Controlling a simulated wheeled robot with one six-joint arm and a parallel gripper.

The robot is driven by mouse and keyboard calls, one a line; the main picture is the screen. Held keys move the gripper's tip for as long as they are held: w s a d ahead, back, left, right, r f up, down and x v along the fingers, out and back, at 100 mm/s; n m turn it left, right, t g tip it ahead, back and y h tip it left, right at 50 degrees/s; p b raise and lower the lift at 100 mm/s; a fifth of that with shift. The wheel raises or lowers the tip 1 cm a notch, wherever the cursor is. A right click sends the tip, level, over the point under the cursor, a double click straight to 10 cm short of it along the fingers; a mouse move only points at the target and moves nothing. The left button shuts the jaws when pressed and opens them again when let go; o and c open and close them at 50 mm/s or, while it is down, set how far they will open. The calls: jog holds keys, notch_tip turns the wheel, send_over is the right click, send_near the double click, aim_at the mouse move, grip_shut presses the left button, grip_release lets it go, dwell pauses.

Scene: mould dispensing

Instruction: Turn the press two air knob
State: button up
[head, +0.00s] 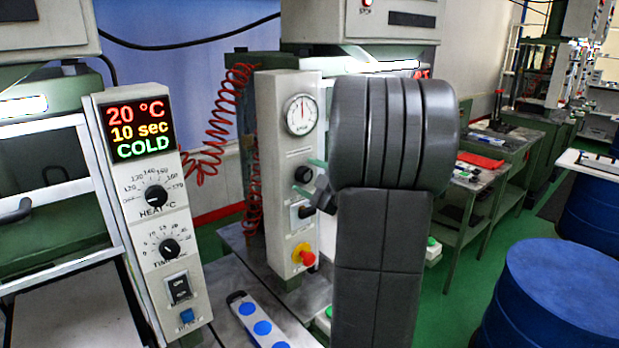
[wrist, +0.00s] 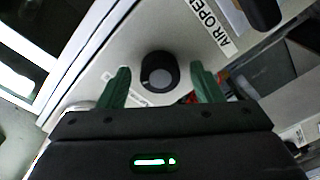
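The black air knob (head: 303,174) sits on the middle panel (head: 275,150), below the round gauge (head: 300,114). In the wrist view the knob (wrist: 158,72) shows a grey face and lies between the two green fingers, with a gap on each side. My gripper (head: 310,177) is open at the panel, and no finger visibly touches the knob. The fingers come from the right in the head view, where my grey arm hides part of the gripper. In the wrist view an "AIR OPEN" label (wrist: 212,22) is right of the knob.
A switch (head: 300,213) and a red stop button on yellow (head: 304,255) are below the knob. A heat and timer panel (head: 155,215) stands left, its display (head: 138,128) reading 20 °C, 10 sec, COLD. Red coiled hoses (head: 215,125) hang between. A blue drum (head: 555,290) stands right.

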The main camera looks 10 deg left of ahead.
jog(key=c, duration=0.9)
jog(key=shift+c, duration=0.2)
jog(key=m+p, duration=0.2)
jog(key=m, duration=0.4)
jog(key=m+p, duration=0.2)
jog(key=m, duration=0.3)
jog(key=shift+m, duration=0.4)
jog(key=shift+f, duration=0.1)
jog(key=o, duration=1)
